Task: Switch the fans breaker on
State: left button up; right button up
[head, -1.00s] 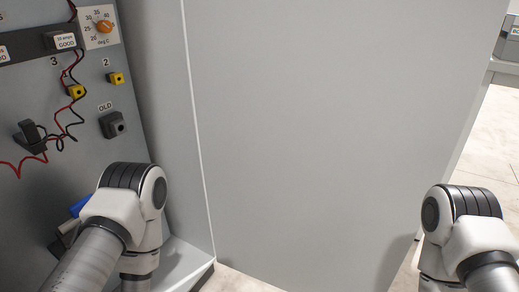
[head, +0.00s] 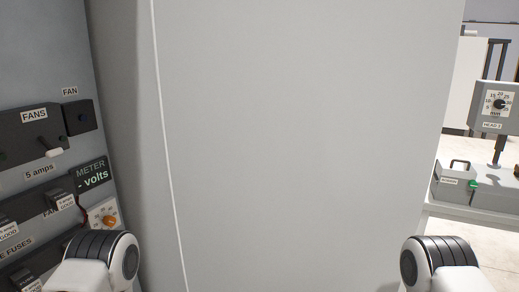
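The fans breaker (head: 28,134) is a dark box labelled FANS on the grey panel at the left of the head view. Its pale toggle lever (head: 50,148) sticks out toward me, with a "5 amps" label below it. I cannot tell from the lever whether it is on or off. Links of both my arms show at the bottom left and bottom right, but neither gripper is in the picture.
A FAN box (head: 80,118) sits right of the breaker. Below are a METER display (head: 91,175) reading "- volts", fuse holders and an orange dial (head: 109,220). A large grey side wall (head: 290,130) fills the middle. A bench (head: 475,212) with equipment stands at right.

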aim_at(52, 152)
jog(key=k, duration=1.2)
jog(key=u, duration=2.1)
jog(key=i+l, duration=0.1)
jog(key=l, duration=0.25)
jog(key=i+l, duration=0.1)
jog(key=l, duration=0.25)
jog(key=i+l, duration=0.1)
jog(key=l, duration=0.2)
